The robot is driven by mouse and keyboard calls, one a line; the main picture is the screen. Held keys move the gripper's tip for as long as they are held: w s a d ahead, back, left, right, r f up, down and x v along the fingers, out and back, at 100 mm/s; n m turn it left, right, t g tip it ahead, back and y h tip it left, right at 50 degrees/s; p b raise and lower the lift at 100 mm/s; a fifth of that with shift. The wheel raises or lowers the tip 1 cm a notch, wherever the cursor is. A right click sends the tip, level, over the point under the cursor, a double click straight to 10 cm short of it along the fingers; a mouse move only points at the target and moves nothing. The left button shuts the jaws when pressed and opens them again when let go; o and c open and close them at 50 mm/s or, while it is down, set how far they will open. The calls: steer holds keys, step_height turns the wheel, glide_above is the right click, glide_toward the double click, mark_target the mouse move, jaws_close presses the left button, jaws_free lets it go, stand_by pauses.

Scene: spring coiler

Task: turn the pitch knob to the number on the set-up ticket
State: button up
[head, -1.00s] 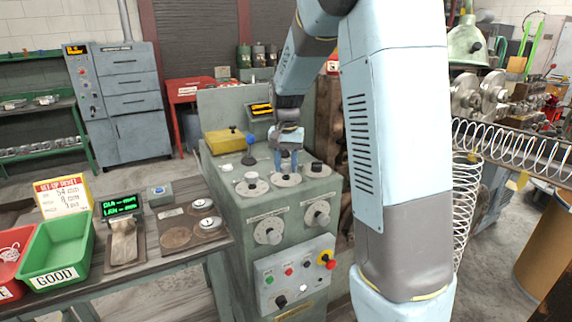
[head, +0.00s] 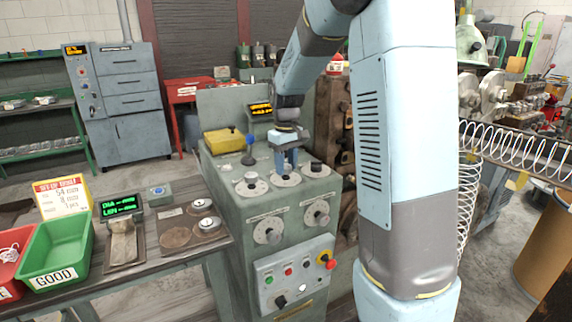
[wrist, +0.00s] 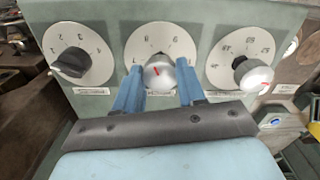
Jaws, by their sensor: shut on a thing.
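The set-up ticket (head: 62,197) stands at the left on the bench and reads 54 mm, 8 mm and 3 pcs. My gripper (head: 286,168) points down over the middle of three dials on the green machine's top. In the wrist view its blue fingers (wrist: 160,88) are shut on a silver knob (wrist: 160,74) with a red pointer mark. The white dial (wrist: 140,42) around that knob shows figures near 7, 8 and 9. The fingers hide its lower part. The label below the dial is too small to read, as is the exact pointer reading.
A black knob (wrist: 70,62) and another silver knob (wrist: 252,76) sit on dials either side. A blue-topped lever (head: 249,143) stands close behind the dials. Two more knobs and a button panel (head: 295,270) are on the machine's front.

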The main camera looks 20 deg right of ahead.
mark_target(286, 166)
steer(key=shift+n, duration=0.7)
steer(key=o, duration=1.1)
steer(key=shift+c, duration=0.2)
step_height(286, 166, up, 14)
steer(key=shift+f, duration=0.15)
